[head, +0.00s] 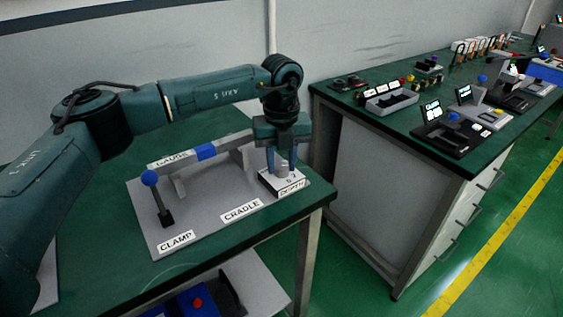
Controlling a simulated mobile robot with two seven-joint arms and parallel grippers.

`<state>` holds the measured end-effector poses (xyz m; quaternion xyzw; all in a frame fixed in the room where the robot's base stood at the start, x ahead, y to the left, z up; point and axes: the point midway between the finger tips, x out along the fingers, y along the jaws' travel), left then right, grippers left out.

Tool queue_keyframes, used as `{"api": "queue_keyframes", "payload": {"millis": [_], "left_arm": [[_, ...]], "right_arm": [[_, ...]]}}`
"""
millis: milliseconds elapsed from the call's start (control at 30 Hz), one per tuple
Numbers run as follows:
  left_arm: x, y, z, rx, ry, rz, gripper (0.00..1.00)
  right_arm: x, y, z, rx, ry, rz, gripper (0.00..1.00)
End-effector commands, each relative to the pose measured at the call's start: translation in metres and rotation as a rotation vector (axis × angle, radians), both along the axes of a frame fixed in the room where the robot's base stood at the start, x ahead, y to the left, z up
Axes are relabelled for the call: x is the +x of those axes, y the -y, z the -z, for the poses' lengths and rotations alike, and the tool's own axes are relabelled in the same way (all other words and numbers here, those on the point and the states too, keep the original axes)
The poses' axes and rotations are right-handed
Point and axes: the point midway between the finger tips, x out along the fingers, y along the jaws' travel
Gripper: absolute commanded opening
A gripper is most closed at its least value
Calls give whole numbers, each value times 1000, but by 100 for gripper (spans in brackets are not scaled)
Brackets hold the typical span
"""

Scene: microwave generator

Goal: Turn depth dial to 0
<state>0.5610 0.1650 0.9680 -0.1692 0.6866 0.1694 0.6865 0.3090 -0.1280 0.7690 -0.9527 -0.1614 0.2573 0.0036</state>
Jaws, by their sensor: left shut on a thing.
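The depth dial (281,171) is a small grey upright knob on a white base labelled "DEPTH" (291,187), at the right end of a grey plate on the near green table. My left gripper (281,165) points down over it, its fingers on either side of the knob, shut on it. The fingers and wrist hide much of the knob, and the scale marks are too small to read for its setting. My right gripper is not in view.
The grey plate (205,224) also bears a blue-ball clamp lever (150,178), a bar with a blue band (206,152), and labels "CLAMP", "CRADLE" and "GAUGE". A second green bench (400,125) with trays and small devices stands to the right across a gap.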

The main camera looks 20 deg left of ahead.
Motion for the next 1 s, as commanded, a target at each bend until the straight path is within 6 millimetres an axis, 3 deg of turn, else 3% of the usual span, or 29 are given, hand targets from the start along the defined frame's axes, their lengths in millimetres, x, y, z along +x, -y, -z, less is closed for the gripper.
{"api": "queue_keyframes", "payload": {"millis": [1000], "left_arm": [[0,0,0,-1,-1,934,7]], "right_arm": [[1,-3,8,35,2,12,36]]}}
